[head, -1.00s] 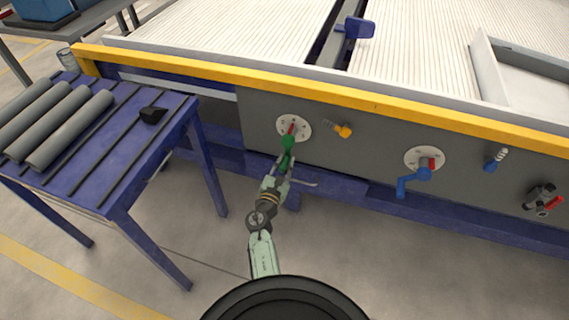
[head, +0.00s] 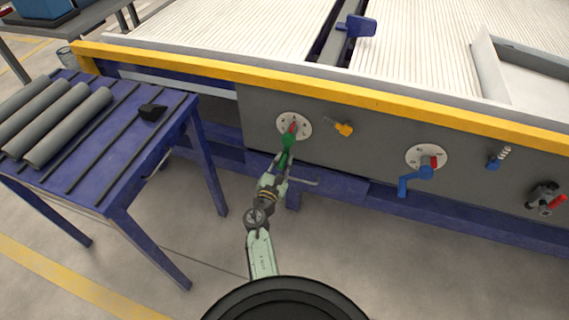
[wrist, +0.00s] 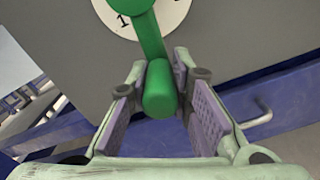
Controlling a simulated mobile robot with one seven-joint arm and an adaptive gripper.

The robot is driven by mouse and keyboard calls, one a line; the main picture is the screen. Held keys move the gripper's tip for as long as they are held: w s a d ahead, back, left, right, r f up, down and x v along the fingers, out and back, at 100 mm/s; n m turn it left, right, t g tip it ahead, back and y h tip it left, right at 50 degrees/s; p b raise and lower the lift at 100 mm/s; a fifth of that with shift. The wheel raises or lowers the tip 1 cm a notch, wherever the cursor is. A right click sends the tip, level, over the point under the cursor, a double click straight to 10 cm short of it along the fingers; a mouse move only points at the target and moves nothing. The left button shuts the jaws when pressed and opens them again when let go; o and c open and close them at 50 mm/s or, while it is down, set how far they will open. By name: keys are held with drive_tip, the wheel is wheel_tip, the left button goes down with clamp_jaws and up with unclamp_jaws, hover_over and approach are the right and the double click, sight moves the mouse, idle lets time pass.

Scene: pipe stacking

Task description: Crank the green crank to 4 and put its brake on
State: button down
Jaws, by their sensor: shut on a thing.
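My gripper (head: 281,165) reaches up from below and is shut on this handle, one padded finger on each side. The wrist view shows a "1" on the dial (wrist: 122,24) left of the crank arm; the other numbers are hidden or too small to read.
A blue table (head: 120,185) with grey pipes stands left.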

drive_tip(key=w+a+r+m+b, duration=0.1)
drive_tip(key=a+r+m+b, duration=0.2)
drive_tip(key=a+m+b, duration=0.2)
drive_tip(key=shift+w+a+r+m+b, duration=0.3)
drive_tip(key=shift+m+b, duration=1.2)
drive_tip(key=shift+m, duration=1.3)
drive_tip(key=shift+w, duration=0.1)
drive_tip(key=c, duration=1.4)
unclamp_jaws()
drive_tip(key=shift+d, duration=0.1)
drive_tip(key=shift+c, duration=0.2)
drive_tip(key=v, duration=1.2)
